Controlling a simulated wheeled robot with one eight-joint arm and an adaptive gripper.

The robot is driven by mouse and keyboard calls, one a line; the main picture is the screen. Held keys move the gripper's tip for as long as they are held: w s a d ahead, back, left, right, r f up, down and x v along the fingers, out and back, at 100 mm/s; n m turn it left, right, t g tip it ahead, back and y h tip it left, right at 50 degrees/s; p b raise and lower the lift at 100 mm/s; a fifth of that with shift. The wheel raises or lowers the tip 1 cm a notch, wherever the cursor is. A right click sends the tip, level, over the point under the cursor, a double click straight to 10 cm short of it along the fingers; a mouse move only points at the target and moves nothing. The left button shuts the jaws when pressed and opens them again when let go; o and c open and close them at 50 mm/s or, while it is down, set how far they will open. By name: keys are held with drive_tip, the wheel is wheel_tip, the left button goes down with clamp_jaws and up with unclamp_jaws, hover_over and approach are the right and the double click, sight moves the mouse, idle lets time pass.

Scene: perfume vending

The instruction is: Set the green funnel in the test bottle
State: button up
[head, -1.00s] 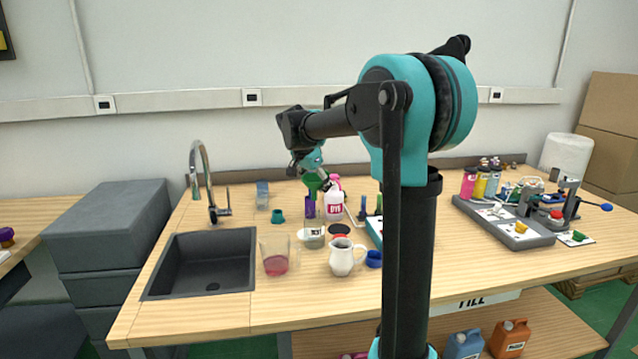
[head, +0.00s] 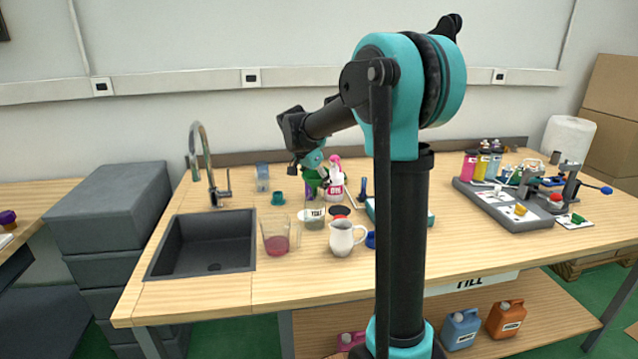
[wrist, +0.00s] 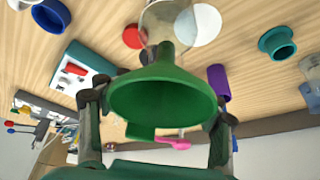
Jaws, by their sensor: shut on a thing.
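My gripper (wrist: 155,105) is shut on the green funnel (wrist: 165,92). The funnel's wide mouth faces the wrist camera and its narrow end points away. In the head view, my gripper (head: 314,162) holds the green funnel (head: 311,179) above the table, behind and above the clear test bottle (head: 315,216). In the wrist view, a clear vessel that looks like the test bottle (wrist: 160,18) lies just past the funnel's narrow end, and the two overlap in the picture. I cannot tell whether the spout touches the bottle or is in its neck.
A purple piece (wrist: 218,82) and a white dye bottle with a pink cap (head: 335,187) stand close by. A white jug (head: 343,240), a beaker with pink liquid (head: 275,240), a teal ring (head: 278,199) and a blue ring (head: 371,240) are around. The sink (head: 203,245) is left.

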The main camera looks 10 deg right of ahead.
idle(0.4)
drive_tip(key=o, duration=1.2)
